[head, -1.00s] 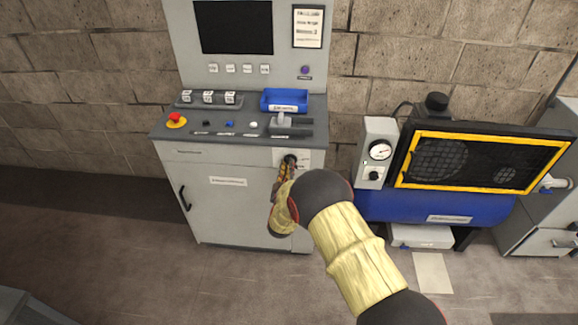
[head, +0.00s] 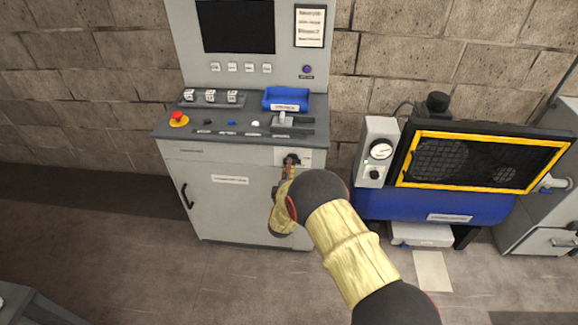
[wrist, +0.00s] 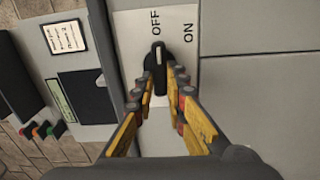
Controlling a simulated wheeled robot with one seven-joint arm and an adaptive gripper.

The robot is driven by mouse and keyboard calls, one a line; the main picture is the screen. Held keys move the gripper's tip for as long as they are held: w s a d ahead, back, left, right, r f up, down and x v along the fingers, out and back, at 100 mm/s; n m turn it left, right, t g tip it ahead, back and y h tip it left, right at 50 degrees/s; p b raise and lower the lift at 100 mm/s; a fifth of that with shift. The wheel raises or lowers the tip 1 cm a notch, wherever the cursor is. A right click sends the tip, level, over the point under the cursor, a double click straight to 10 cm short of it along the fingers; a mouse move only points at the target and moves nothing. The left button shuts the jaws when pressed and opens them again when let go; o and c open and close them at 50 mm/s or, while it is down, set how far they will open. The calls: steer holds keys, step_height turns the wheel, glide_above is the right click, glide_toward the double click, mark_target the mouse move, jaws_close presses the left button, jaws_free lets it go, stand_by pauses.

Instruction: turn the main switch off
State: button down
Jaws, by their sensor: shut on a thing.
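The main switch is a black rotary knob (wrist: 157,60) on a pale plate (wrist: 215,45) marked OFF and ON in the wrist view. Its handle points up in that view, towards the OFF mark. My gripper (wrist: 162,77) is shut on the knob, with one finger on each side of it. In the head view, the switch plate (head: 306,157) is at the upper right of the grey cabinet front, and my gripper (head: 288,170) is at it. My wrist hides part of the cabinet there, and the fingertips are small in that view.
The grey cabinet (head: 225,200) carries a console with a red emergency button (head: 178,118), a blue tray (head: 286,99) and a grey lever (head: 282,119). A blue compressor (head: 435,207) with a yellow-framed guard stands close on the right. Open floor lies in front.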

steer(key=shift+a+n, duration=0.1)
steer(key=shift+n, duration=0.3)
steer(key=c, duration=1.8)
jaws_free()
steer(key=shift+s, duration=0.1)
steer(key=s, duration=1.1)
steer(key=shift+s+a, duration=0.15)
steer(key=shift+s, duration=0.25)
